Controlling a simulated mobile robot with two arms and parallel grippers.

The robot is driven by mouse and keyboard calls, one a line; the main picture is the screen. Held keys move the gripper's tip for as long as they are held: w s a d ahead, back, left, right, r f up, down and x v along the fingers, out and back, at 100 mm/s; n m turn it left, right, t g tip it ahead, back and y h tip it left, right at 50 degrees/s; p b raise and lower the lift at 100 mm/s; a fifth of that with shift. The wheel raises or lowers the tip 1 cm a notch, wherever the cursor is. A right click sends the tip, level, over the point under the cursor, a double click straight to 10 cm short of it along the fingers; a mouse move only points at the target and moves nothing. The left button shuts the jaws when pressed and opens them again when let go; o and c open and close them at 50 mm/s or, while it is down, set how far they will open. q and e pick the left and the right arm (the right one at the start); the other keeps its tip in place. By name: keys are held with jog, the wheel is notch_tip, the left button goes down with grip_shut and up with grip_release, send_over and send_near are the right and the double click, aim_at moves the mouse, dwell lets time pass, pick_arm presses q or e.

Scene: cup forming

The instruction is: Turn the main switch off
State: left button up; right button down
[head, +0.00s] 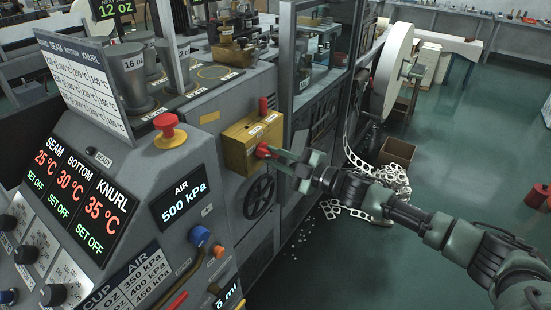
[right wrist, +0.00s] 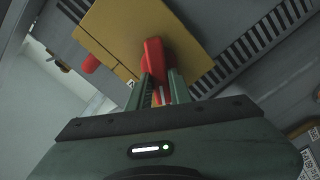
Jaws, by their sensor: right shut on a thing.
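The main switch is a yellow box (head: 238,152) on the side of the grey machine, with a red handle (head: 262,150) on its front. My right gripper (head: 273,155) reaches in from the right and is shut on the red handle. In the right wrist view the red handle (right wrist: 154,57) stands between the two green fingers (right wrist: 160,88), with the yellow box (right wrist: 118,30) behind it. The fingers cover the handle's lower part. My left gripper is not in view.
A red knob (head: 263,106) sticks up above the yellow box. A black handwheel (head: 259,194) is below it. The machine's panel has a red mushroom button (head: 167,126) and lit displays (head: 181,202). A cardboard box (head: 397,153) and scrap strip (head: 378,182) lie on the floor behind my arm.

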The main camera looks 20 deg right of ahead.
jog(key=n, duration=0.2)
jog(key=n+b, duration=0.1)
jog(key=n, duration=0.1)
jog(key=n+b, duration=0.1)
jog(key=n, duration=0.1)
jog(key=shift+s+a+f+n, duration=0.1)
jog(key=shift+f+n, duration=0.25)
jog(key=shift+n, duration=0.05)
dwell(0.4)
jog(key=c, duration=1.3)
grip_release()
jog(key=shift+s+d+f, duration=0.1)
jog(key=shift+s+d, duration=0.1)
jog(key=b+v, duration=0.2)
jog(key=v, duration=0.5)
jog(key=shift+s+b, duration=0.15)
jog(key=shift+b, duration=0.2)
